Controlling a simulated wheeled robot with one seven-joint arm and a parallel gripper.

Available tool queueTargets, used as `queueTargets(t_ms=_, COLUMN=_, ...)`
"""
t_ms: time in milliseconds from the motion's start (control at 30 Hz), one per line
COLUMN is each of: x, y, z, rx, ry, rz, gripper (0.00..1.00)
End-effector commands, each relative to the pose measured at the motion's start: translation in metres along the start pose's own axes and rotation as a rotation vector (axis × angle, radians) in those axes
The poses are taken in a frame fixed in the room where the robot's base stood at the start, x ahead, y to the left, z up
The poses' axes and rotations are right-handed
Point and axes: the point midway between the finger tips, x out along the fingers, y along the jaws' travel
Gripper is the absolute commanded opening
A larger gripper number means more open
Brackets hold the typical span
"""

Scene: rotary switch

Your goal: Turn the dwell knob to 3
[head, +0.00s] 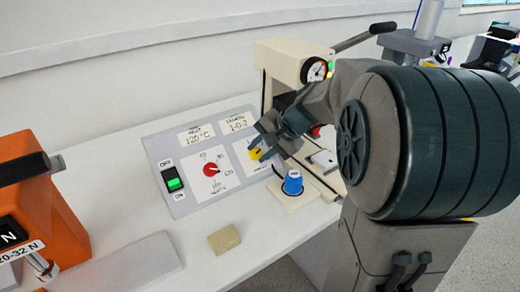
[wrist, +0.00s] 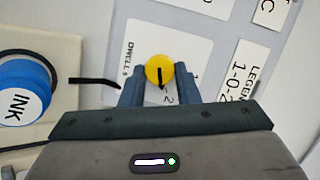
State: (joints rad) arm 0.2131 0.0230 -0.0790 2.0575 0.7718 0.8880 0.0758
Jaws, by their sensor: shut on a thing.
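The dwell knob is yellow with a black pointer line. In the wrist view the knob (wrist: 158,66) sits on a white dial card marked DWELL s (wrist: 138,40). Its pointer line points down in that picture, toward a spot just left of the printed 2. The other dial marks are mostly hidden by the fingers. My gripper (wrist: 159,84) is shut on the knob, one finger on each side. In the head view my gripper (head: 263,144) comes from the right over the panel, and the yellow knob (head: 255,154) shows partly at its fingertips.
The grey panel (head: 157,150) also carries a red knob (head: 211,169) and a green-lit switch (head: 173,180). A blue INK cup (head: 293,183) stands close by at the right, and shows in the wrist view (wrist: 25,90). A tan block (head: 223,239) and an orange machine (head: 45,215) are nearer.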

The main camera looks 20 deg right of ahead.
Motion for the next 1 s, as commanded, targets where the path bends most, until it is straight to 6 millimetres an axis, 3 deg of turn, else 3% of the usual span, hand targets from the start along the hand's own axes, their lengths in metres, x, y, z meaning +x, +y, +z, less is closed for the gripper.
queueTargets(t_ms=600, x=0.0008, y=0.0057, z=0.0018, rx=0.545, ry=0.0, rz=-0.172, gripper=0.06)
queueTargets(t_ms=1000, x=0.0009, y=0.0068, z=0.003, rx=0.772, ry=0.0, rz=-0.244, gripper=0.06)
